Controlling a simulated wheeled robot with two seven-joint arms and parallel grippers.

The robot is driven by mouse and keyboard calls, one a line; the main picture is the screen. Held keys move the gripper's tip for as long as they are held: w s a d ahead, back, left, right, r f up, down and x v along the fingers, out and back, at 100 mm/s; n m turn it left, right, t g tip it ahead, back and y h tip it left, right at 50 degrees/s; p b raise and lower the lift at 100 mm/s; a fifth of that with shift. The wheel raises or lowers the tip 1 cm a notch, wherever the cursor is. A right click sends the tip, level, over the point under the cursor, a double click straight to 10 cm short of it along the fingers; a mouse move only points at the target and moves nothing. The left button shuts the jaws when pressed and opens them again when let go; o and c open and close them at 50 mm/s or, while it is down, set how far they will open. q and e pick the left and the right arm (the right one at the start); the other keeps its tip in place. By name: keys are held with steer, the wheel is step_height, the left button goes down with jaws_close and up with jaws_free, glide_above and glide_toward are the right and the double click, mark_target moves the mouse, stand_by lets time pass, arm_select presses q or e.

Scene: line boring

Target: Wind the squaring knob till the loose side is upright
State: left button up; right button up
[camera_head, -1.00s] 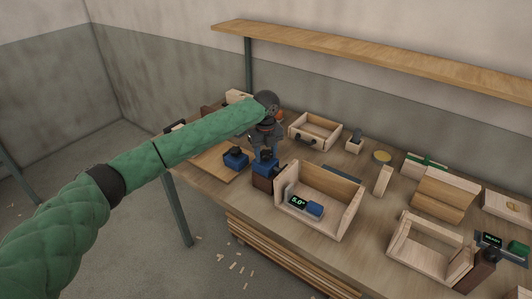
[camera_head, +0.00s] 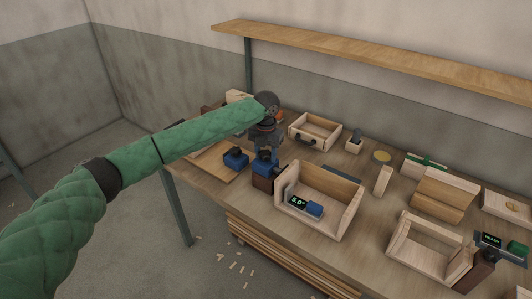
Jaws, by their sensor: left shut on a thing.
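An open wooden box (camera_head: 335,190) sits at the middle front of the bench. Inside it is a blue gauge with a small lit display (camera_head: 299,202) that seems to read about 5.0°. At its left corner stands a dark brown block with a blue top (camera_head: 263,171). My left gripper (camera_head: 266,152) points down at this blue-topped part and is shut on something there. The squaring knob is hidden by the gripper, so I cannot make out its shape. I cannot tell for sure which box side is loose or how far it leans. My right gripper is not in view.
A second blue device (camera_head: 236,158) stands left of the gripper. Behind are a small drawer (camera_head: 315,130) and a shelf (camera_head: 380,55). At right stand another open box (camera_head: 425,245) and a lit display (camera_head: 488,239). Shavings lie on the floor.

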mark_target(266, 152)
arm_select(q)
steer(key=shift+m, duration=0.7)
steer(key=o, duration=1.1)
steer(key=shift+m, duration=0.3)
steer(key=shift+r, duration=0.1)
step_height(266, 152, up, 7)
steer(key=p, duration=0.4)
steer(key=shift+p, duration=0.3)
